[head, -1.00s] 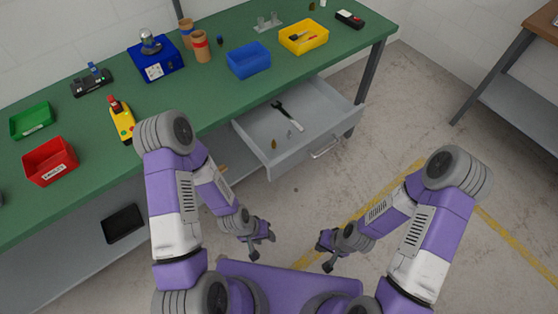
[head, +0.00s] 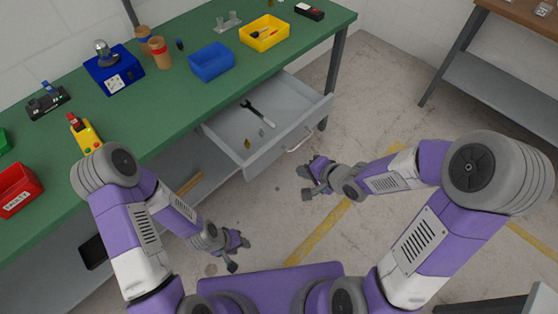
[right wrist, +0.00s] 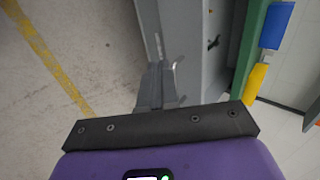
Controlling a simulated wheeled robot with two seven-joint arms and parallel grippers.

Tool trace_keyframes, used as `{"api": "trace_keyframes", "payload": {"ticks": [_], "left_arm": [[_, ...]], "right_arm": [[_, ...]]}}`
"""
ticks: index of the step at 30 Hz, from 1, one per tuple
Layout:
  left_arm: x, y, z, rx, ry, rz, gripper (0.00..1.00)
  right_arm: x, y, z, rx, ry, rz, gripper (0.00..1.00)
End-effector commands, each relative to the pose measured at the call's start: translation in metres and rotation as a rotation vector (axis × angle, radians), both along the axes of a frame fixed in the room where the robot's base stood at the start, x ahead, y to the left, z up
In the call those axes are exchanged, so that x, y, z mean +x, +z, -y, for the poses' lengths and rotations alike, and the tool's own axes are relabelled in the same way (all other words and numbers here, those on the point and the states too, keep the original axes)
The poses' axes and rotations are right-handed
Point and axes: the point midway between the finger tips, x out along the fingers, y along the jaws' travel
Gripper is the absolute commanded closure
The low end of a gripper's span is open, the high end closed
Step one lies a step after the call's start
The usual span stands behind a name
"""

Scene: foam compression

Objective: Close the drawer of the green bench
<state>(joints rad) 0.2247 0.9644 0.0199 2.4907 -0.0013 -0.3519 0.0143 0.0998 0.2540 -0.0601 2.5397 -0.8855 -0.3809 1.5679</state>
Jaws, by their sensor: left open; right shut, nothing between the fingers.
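The green bench (head: 195,93) runs along the wall. Its grey drawer (head: 268,161) stands open beneath the right part of the top, with a wrench (head: 258,113) and small bits inside. The drawer's handle (head: 301,142) is on the front panel. My right gripper (head: 306,182) is shut and empty, just in front of the drawer front and below the handle in the picture. In the right wrist view its fingers (right wrist: 158,85) are close to the handle (right wrist: 178,62); I cannot tell whether they touch. My left gripper (head: 238,254) is open and empty, low and away from the drawer.
On the bench top are a blue bin (head: 211,62), a yellow bin (head: 264,33), a red bin (head: 17,190) and paper cups (head: 160,54). A bench leg (head: 335,65) stands beyond the drawer. Another table (head: 500,85) is at the right. The floor before the drawer is clear.

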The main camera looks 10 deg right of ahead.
Motion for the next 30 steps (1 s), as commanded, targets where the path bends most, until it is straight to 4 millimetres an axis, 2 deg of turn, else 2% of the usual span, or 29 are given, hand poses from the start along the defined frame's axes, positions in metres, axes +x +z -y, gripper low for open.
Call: {"api": "trace_keyframes", "payload": {"ticks": [5, 19, 24, 30], "left_arm": [[0.0, -0.01, 0.0, 0.0, 0.0, 0.0, 0.56], [0.0, -0.061, 0.0, 0.0, 0.0, 0.0, 0.56], [0.0, -0.063, 0.0, 0.0, 0.0, 0.0, 0.56], [0.0, -0.064, 0.0, 0.0, 0.0, 0.0, 0.56]], "right_arm": [[0.007, -0.007, -0.006, 0.009, -0.005, 0.001, 1.0], [0.06, -0.072, -0.048, 0.008, -0.004, 0.0, 1.0], [0.08, -0.067, -0.062, 0.008, -0.005, 0.001, 1.0], [0.089, -0.065, -0.069, 0.009, -0.008, 0.001, 1.0]]}}
